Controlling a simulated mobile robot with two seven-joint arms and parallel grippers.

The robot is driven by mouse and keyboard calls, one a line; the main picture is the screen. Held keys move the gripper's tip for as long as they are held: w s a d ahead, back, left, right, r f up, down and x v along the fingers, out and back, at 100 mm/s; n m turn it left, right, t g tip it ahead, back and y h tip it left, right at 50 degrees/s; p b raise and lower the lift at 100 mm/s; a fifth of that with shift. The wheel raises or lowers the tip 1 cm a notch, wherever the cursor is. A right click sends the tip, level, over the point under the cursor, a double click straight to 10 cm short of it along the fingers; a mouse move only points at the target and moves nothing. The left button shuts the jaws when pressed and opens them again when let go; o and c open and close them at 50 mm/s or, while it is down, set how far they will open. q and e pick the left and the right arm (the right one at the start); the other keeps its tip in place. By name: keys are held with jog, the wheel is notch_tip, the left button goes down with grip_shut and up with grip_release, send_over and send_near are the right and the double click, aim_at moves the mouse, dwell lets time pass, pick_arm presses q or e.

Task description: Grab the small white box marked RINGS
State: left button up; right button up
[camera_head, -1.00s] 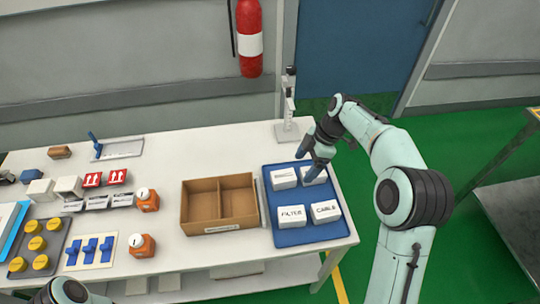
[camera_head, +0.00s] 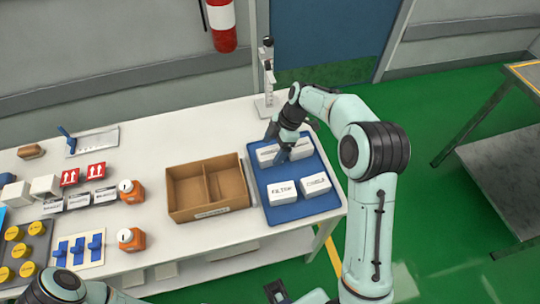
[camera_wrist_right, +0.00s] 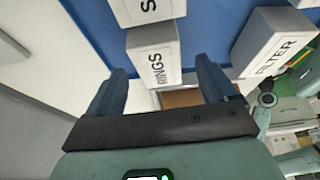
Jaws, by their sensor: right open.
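The small white RINGS box (camera_wrist_right: 153,62) lies between the two blue fingers of my right gripper (camera_wrist_right: 162,75) in the right wrist view, its label facing up. The fingers are open, one on each side of the box's near end. In the head view the right gripper (camera_head: 284,150) is over the back row of the blue tray (camera_head: 316,205), and the RINGS box (camera_head: 266,153) is partly hidden by it.
The FILTER box (camera_head: 282,193) and CABLE box (camera_head: 315,184) stand in the tray's front row. Another white box (camera_head: 300,149) sits beside RINGS. A divided cardboard box (camera_head: 208,188) is left of the tray. A stand (camera_head: 267,82) rises behind it.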

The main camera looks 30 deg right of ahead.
aim_at(271, 152)
jog(key=x, duration=0.3)
jog(key=shift+w+a+f, duration=0.1)
jog(key=shift+a+f, duration=0.05)
jog(key=shift+f, duration=0.15)
jog(key=c, duration=1.1)
jog(key=shift+r, duration=0.1)
